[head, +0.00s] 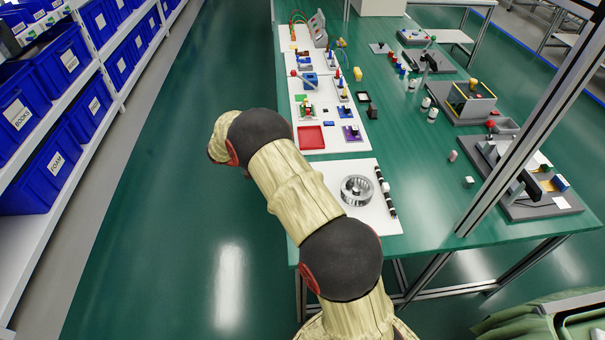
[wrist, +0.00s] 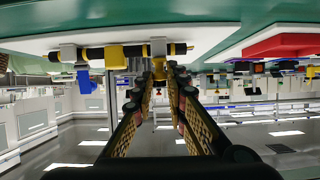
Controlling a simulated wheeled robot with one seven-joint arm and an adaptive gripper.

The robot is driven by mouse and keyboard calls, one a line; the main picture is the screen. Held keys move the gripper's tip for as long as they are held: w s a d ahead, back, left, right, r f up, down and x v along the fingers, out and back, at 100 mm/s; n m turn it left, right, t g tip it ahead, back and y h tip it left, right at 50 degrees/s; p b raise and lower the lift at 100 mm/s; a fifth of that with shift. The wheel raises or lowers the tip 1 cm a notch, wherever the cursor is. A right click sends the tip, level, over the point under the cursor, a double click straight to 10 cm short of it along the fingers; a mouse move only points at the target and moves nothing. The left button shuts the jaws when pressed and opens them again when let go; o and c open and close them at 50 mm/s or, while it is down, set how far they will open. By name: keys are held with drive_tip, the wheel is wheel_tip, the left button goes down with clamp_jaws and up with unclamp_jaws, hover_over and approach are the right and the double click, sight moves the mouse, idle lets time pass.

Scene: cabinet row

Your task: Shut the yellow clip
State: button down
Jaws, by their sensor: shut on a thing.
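The yellow clip (wrist: 159,69) shows in the wrist view, which appears upside down, below a white block on a dark rod (wrist: 105,53). My gripper (wrist: 160,78) has its two fingers close together at the tips, one on each side of the yellow clip, and is shut on it. The fingertips hide part of the clip, so I cannot tell whether the clip itself is open or closed. In the head view my arm hides the gripper and the clip.
A blue clip (wrist: 83,78) hangs from another white block along the same rod. A red tray (head: 311,138) lies on the white board beyond. A round metal part (head: 357,190) and a black-and-white rod (head: 385,190) sit on the near board. Blue bins (head: 62,165) line the left shelves.

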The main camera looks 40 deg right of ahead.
drive_tip(key=shift+f, duration=0.2)
drive_tip(key=c, duration=1.8)
unclamp_jaws()
drive_tip(key=shift+o, duration=0.2)
drive_tip(key=shift+r, duration=0.1)
drive_tip(key=v, duration=1.2)
drive_tip(key=shift+f, duration=0.25)
drive_tip(key=shift+w+a, duration=0.1)
